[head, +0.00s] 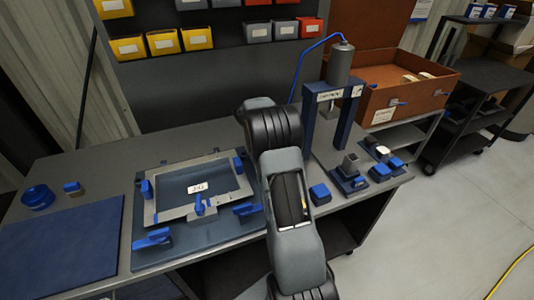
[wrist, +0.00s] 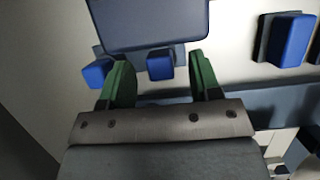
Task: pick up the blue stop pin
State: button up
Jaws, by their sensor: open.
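In the wrist view my gripper (wrist: 160,82) is open, with its two green fingers apart. A small blue block-like piece (wrist: 160,66) shows between the fingers, apart from both; I cannot tell for sure that it is the stop pin. In the head view a blue upright piece (head: 199,205) stands at the front edge of a grey frame (head: 165,213) on the bench, and looks like the pin. My gripper is hidden in the head view, where my arm crosses the middle of the bench.
Other blue pieces sit near the fingers, one at left (wrist: 96,73) and one at right (wrist: 293,40). Blue clamps (head: 152,238) flank the frame. A press (head: 332,100) stands to the right. A blue mat (head: 62,245) lies at left.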

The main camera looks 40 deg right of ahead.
jog(key=shift+s+d+f, duration=0.1)
jog(key=shift+d+f, duration=0.15)
jog(key=shift+f, duration=0.4)
jog(key=c, duration=1)
jog(key=shift+r, duration=0.1)
